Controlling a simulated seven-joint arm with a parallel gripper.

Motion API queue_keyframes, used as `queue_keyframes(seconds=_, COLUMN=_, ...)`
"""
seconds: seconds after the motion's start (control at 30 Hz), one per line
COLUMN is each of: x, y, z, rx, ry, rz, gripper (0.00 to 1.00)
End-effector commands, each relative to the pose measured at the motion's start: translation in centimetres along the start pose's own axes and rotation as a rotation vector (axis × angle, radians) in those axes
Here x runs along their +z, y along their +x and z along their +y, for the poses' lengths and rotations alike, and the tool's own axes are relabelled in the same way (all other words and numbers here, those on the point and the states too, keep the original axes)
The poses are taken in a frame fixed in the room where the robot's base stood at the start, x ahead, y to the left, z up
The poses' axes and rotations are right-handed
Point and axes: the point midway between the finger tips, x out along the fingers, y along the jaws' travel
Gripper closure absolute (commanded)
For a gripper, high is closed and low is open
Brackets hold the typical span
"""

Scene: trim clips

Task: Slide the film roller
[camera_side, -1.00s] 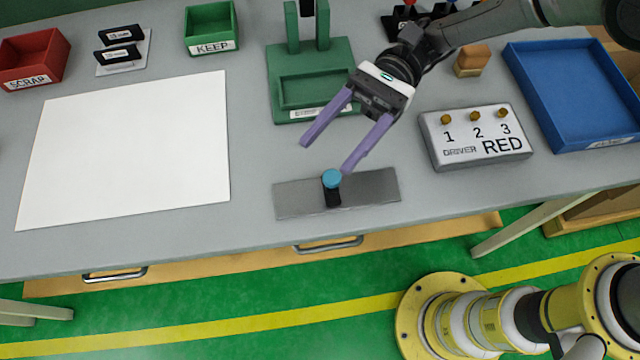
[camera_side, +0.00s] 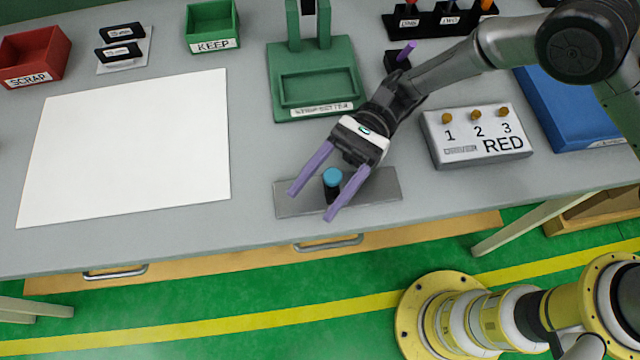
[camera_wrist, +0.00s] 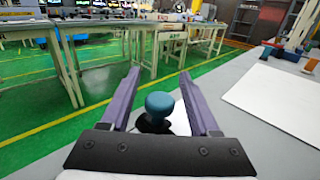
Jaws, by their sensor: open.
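The film roller is probably the small black piece with a blue round knob (camera_side: 332,178), upright on a grey metal plate (camera_side: 375,187) near the table's front edge. My gripper (camera_side: 309,203) is open, with its two purple fingers on either side of the knob in the side view. In the wrist view the blue knob (camera_wrist: 159,104) stands between the fingers (camera_wrist: 158,80), with a gap on each side. The fingers' height relative to the knob is hard to tell. The knob's black base is partly hidden in the wrist view.
A white sheet (camera_side: 125,150) lies to the left. A green press (camera_side: 315,85) stands behind, and a grey box (camera_side: 475,135) marked 1, 2, 3 and RED stands to the right. A blue tray (camera_side: 570,115), a red SCRAP bin (camera_side: 35,58) and a green KEEP bin (camera_side: 211,27) are farther off.

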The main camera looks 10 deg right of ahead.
Motion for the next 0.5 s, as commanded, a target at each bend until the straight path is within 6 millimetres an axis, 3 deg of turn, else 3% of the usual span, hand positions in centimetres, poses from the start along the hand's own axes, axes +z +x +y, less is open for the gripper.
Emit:
queue_keyframes(seconds=0.17, x=0.03, y=0.02, z=0.00, rx=0.000, ry=0.000, rz=0.000, gripper=0.38)
queue_keyframes(seconds=0.5, x=0.03, y=0.01, z=0.01, rx=0.001, ry=0.000, rz=0.000, gripper=0.97)
